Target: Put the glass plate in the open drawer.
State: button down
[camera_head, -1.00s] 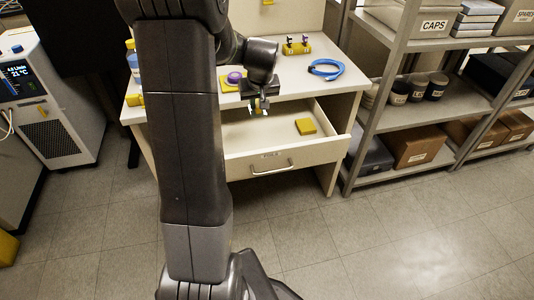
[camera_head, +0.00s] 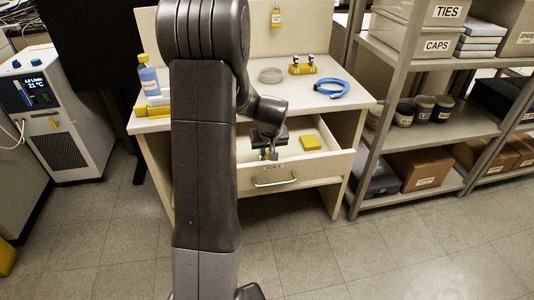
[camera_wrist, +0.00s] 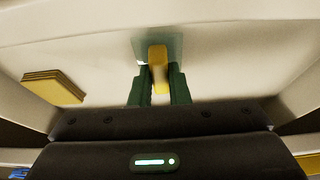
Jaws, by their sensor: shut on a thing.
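The open drawer (camera_head: 331,160) juts from the front of the bench; its handle (camera_head: 275,181) faces me. My gripper (camera_head: 268,153) is low over the drawer, left of a yellow block inside it. In the wrist view, my green gripper fingers (camera_wrist: 158,92) are shut on a yellow grip piece (camera_wrist: 157,66). The clear, teal-tinted glass plate (camera_wrist: 175,46) shows at the far end of that piece, over the pale drawer floor. Whether the plate touches the floor I cannot tell. The plate is not clear in the head view.
The yellow block (camera_head: 310,142) lies in the drawer; it looks like a stack in the wrist view (camera_wrist: 52,87). On the bench top are a round clear dish (camera_head: 271,75), a yellow rack (camera_head: 303,68) and a blue cable coil (camera_head: 331,88). A shelf unit (camera_head: 362,150) stands right of the bench.

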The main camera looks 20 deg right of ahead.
jog(key=shift+f, duration=0.45)
jog(key=shift+f, duration=0.25)
jog(key=c, duration=1.4)
grip_release()
jog(key=shift+r, duration=0.1)
jog(key=p+v, duration=0.1)
jog(key=v, duration=1.1)
jog(key=shift+r+p, duration=0.15)
jog(key=shift+p, duration=0.2)
